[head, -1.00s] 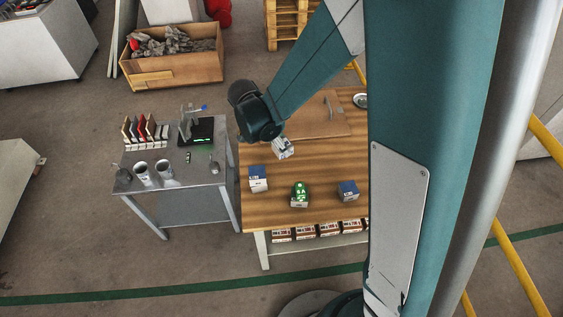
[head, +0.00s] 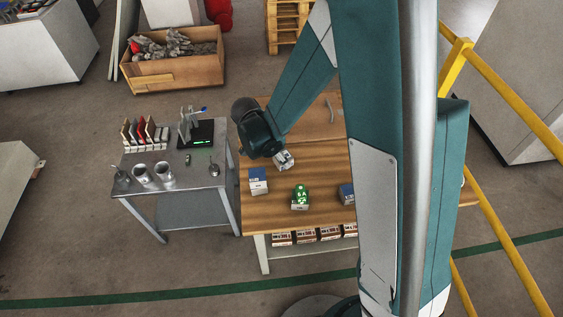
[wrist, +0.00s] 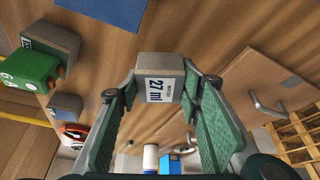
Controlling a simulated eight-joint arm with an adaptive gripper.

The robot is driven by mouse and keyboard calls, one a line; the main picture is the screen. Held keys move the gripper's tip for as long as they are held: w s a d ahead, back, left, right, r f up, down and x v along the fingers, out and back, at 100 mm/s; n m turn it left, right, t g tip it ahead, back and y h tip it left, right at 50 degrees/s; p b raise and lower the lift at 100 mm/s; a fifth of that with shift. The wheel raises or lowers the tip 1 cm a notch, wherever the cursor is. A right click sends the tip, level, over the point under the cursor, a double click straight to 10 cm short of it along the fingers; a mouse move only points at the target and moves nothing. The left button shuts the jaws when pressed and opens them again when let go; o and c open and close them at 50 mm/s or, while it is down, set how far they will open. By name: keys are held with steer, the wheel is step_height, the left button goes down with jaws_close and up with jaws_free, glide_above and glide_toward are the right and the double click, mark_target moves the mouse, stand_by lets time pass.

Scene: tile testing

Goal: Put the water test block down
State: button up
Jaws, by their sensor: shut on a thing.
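The water test block, a small grey block with a white label reading "27 ml", sits between my fingertips in the wrist view (wrist: 160,80). It also shows in the head view (head: 284,160), tilted over the wooden bench (head: 325,222). My gripper (head: 277,153) is shut on it, with the green finger pads on either side in the wrist view (wrist: 158,92). I cannot tell whether the block touches the bench; its underside is hidden.
On the bench stand a blue-topped block (head: 258,180), a block with a green top (head: 300,196) and another blue-topped block (head: 346,194), partly hidden by my arm. A wooden board with a handle lies behind (head: 308,128). A grey side table (head: 195,178) stands left.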

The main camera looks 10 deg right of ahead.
steer(key=shift+f+b, duration=0.35)
steer(key=shift+f, duration=1.1)
steer(key=shift+f, duration=0.15)
steer(key=o, duration=1.1)
steer(key=p+v, duration=0.3)
steer(key=v, duration=0.9)
steer(key=shift+s+a, duration=0.1)
